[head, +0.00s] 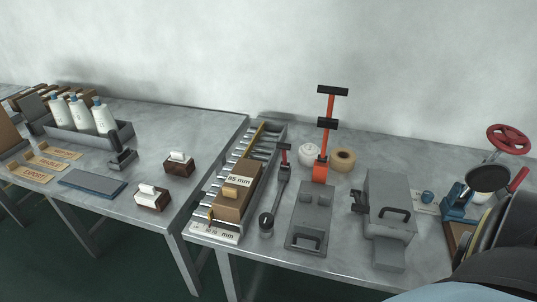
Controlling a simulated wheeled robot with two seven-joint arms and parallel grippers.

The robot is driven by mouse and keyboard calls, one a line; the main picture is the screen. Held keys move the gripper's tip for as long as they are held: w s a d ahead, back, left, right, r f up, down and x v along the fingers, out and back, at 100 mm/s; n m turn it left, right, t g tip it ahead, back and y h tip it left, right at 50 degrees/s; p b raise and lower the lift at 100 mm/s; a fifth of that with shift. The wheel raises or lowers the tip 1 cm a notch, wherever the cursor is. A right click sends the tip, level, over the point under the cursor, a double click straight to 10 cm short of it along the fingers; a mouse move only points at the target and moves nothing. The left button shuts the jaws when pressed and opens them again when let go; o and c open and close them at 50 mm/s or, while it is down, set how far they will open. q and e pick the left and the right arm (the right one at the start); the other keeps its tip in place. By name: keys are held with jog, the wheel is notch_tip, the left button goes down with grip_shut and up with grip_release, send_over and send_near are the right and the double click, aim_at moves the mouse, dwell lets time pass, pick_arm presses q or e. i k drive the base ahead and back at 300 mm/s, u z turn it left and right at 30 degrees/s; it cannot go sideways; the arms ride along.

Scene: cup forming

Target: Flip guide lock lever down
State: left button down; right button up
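A roller track (266,140) with a yellow side rail (257,134) lies on the right table. A brown block (232,203) marked "85 mm" sits on it, with a white scale plate (213,232) at its front end. Just right of the track, a dark lever with a red upper part (284,160) stands nearly upright. A taller orange-red post (326,135) with black crossbars stands behind a grey plate fixture (310,215). No label shows which one is the guide lock lever. Neither of my grippers is in view.
A grey box machine (389,205) with a handle stands right of the plate fixture. Tape rolls (342,160) lie behind. A red handwheel (508,139) and a blue press (459,202) are at the right. The left table holds white bottles (81,113), a blue mat (93,183) and tissue boxes (152,197).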

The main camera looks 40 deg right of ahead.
aim_at(284, 147)
jog(key=u, duration=1.55)
jog(key=k, duration=1.65)
jog(key=z, duration=1.95)
jog(key=i, duration=0.5)
jog(key=u, duration=0.1)
